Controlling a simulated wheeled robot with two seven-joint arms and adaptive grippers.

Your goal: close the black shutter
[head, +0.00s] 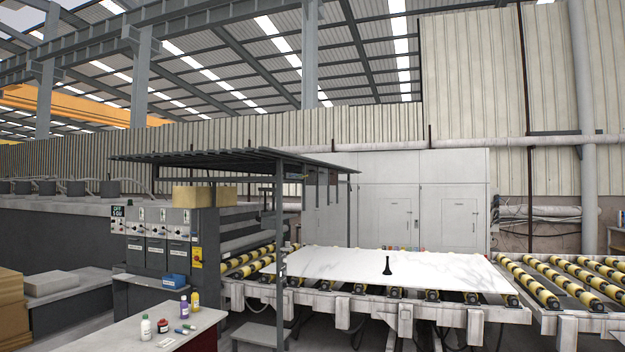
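I cannot clearly make out a black shutter in the head view. A dark slatted canopy (215,158) sits on posts above the machine at centre left. A small black upright object (387,265), wide at its base and narrow at its top, stands on the white slab (335,267). Neither of my grippers is in view.
The slab lies on a conveyor with yellow-black rollers (535,284). Control panels (158,238) stand at left. A light table (120,336) in front holds a white bottle (146,327), a purple bottle (195,302) and other small items. A grey step (258,336) stands before the conveyor.

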